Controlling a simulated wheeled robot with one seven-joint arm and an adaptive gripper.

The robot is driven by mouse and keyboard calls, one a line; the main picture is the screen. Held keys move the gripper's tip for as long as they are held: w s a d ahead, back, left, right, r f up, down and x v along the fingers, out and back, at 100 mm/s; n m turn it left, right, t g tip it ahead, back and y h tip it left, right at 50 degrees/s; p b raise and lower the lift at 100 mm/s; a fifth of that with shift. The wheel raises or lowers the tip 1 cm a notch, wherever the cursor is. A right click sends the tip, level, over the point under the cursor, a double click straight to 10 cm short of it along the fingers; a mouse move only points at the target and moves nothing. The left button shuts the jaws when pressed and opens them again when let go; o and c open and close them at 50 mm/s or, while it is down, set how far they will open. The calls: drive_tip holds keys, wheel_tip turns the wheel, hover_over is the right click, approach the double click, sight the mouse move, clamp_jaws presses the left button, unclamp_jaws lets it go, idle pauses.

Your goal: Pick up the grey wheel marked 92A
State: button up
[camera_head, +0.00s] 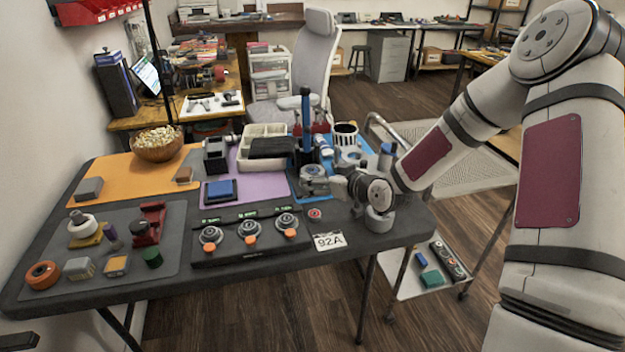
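A grey wheel-like ring (379,222) sits at the right front of the dark table, just below the end of my arm. No marking can be read on it. My gripper (341,187) is low over the right side of the table, behind and above the ring. Its fingers are small and partly hidden by the wrist, so whether they are open is unclear.
A black panel with three dials (250,237) stands left of the card. A grey mat (120,245) holds an orange wheel (43,275), a red vise (149,224) and small blocks. A wooden bowl (158,150) and a white tray (262,130) stand farther back. A cart (410,288) is at right.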

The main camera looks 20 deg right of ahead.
sight(316, 173)
drive_tip(key=shift+d+r+b+x, duration=0.1)
drive_tip(key=shift+b+x, duration=0.2)
drive_tip(key=shift+x, duration=1.35)
drive_tip(key=shift+d+r+b+x, duration=0.15)
drive_tip(key=shift+b+x, duration=0.15)
drive_tip(key=shift+x, duration=1.35)
drive_tip(key=shift+w, duration=0.2)
drive_tip(key=c, duration=1.4)
